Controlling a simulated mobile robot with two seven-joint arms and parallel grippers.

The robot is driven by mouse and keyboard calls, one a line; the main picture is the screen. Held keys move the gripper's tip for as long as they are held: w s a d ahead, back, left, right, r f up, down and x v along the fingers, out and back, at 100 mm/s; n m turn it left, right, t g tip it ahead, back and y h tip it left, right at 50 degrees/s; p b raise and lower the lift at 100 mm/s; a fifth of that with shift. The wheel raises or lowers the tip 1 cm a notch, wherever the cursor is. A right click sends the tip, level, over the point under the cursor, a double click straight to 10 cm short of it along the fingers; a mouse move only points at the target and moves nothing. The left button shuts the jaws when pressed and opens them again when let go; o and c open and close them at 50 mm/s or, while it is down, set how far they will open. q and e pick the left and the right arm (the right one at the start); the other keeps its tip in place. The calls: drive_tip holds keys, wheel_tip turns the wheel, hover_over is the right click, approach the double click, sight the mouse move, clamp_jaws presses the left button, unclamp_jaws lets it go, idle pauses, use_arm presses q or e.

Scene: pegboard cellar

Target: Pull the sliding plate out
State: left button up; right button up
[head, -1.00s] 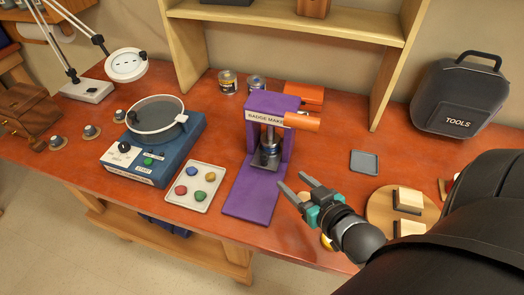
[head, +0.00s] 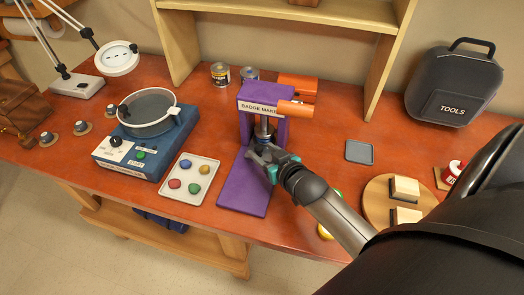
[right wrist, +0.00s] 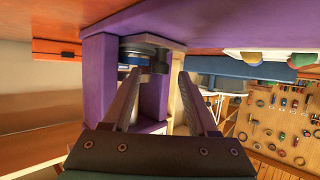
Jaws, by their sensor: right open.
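The purple badge maker (head: 268,98) stands on the red-brown bench, with an orange handle at its top and a flat purple base (head: 240,190) toward the front. My right gripper (head: 258,155) is at the front of the press opening, low over the base. In the right wrist view the gripper (right wrist: 158,80) is open and empty, its fingers spread toward the grey sliding plate (right wrist: 174,45) and the round die (right wrist: 138,50) on it. The picture there is upside down. In the head view my gripper mostly hides the plate. My left gripper is not in view.
A tray (head: 173,195) of coloured buttons and a blue machine (head: 130,160) stand left of the press. A small grey tray (head: 359,152), a round wooden board (head: 376,207) and a tool case (head: 453,85) are to the right. Two cans (head: 220,74) stand behind.

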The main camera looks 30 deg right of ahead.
drive_tip(key=shift+w+f, duration=0.2)
drive_tip(key=shift+w, duration=0.35)
clamp_jaws()
idle(1.2)
